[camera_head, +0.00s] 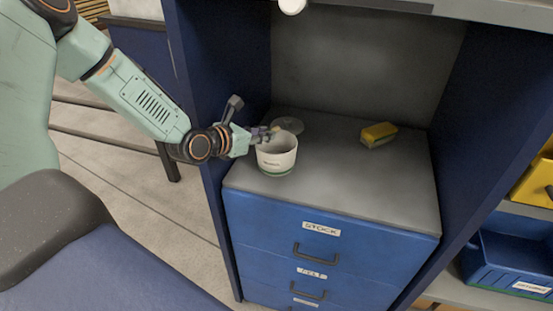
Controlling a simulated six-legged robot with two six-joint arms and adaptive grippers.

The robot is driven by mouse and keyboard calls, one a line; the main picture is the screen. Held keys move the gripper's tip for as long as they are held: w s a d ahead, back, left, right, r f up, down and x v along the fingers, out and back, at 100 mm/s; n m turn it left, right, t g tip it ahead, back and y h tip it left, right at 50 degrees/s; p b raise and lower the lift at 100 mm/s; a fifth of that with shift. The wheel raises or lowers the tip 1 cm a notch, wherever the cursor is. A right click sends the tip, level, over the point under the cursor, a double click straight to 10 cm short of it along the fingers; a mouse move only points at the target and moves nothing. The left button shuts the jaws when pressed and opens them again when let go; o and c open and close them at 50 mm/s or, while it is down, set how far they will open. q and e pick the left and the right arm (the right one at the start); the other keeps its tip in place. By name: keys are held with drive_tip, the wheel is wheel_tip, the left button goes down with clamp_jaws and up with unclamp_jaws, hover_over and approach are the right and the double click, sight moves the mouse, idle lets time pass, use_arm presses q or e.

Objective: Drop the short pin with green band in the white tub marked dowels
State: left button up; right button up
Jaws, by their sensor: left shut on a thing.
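The white tub (277,157) stands upright and open on the grey top of the blue drawer unit. Whether the pin touches the rim cannot be told. My right gripper is not in view.
A grey disc (288,125) lies behind the tub. Blue side panels (218,85) flank the worktop. Its right front is clear. Yellow and blue bins (510,264) stand at far right.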

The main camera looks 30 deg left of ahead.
use_arm(q)
wheel_tip(320, 180, down, 2)
drive_tip(key=shift+w+f+b, duration=0.1)
drive_tip(key=shift+b, duration=0.35)
drive_tip(key=o, duration=0.9)
drive_tip(key=shift+c, duration=0.2)
drive_tip(key=shift+r, duration=5.1)
